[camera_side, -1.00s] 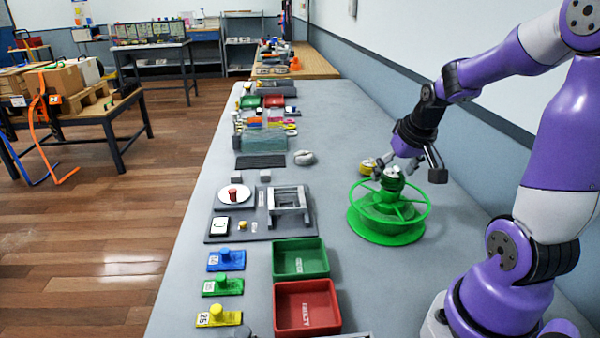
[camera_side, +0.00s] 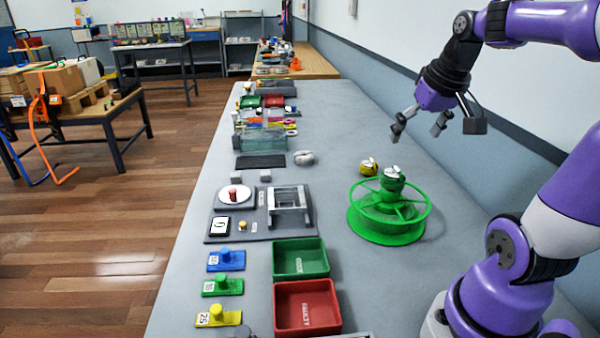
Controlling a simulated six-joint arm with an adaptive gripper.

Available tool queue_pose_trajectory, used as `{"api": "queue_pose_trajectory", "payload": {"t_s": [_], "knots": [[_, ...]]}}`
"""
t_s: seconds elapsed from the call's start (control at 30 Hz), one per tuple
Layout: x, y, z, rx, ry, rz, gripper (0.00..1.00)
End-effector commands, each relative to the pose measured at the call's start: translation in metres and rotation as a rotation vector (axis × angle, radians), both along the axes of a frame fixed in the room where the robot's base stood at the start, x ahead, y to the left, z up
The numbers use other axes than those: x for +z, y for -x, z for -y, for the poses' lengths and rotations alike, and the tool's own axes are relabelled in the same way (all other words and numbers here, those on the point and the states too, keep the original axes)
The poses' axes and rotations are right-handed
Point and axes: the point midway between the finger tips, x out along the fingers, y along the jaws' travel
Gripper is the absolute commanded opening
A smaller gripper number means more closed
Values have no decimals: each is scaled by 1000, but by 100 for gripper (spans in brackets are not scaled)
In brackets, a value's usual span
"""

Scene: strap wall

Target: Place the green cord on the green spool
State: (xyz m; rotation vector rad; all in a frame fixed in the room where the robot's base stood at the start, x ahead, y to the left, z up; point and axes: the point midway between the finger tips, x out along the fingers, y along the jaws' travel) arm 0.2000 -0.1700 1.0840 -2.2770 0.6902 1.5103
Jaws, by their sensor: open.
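The green spool (camera_side: 388,225) stands on the grey table, right of the middle, with an open spoked rim and a central hub. The green cord (camera_side: 393,178), a small bundle with a white band on top, sits on top of the spool's hub. My gripper (camera_side: 418,134) is open and empty, above and behind the spool, clear of the cord. Its fingers are spread and point down.
A yellow bundle (camera_side: 369,167) with a white band lies just behind the spool. A green bin (camera_side: 300,259) and a red bin (camera_side: 307,307) stand at the front left of the spool. A grey fixture (camera_side: 289,208) stands left of it. The wall runs along the right.

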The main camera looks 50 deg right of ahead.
Motion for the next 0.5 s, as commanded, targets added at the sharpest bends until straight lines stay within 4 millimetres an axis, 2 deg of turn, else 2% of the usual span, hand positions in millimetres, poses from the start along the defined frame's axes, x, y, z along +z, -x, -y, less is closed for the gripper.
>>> {"api": "queue_pose_trajectory", "payload": {"t_s": [0.07,0.17,0.33,0.4,0.5], "knots": [[7,2,-3,4,2,2,93],[8,-3,-20,58,5,6,93],[-6,-16,-89,284,18,39,93],[-13,-15,-117,381,22,55,93],[-23,-10,-147,494,27,73,93]]}}
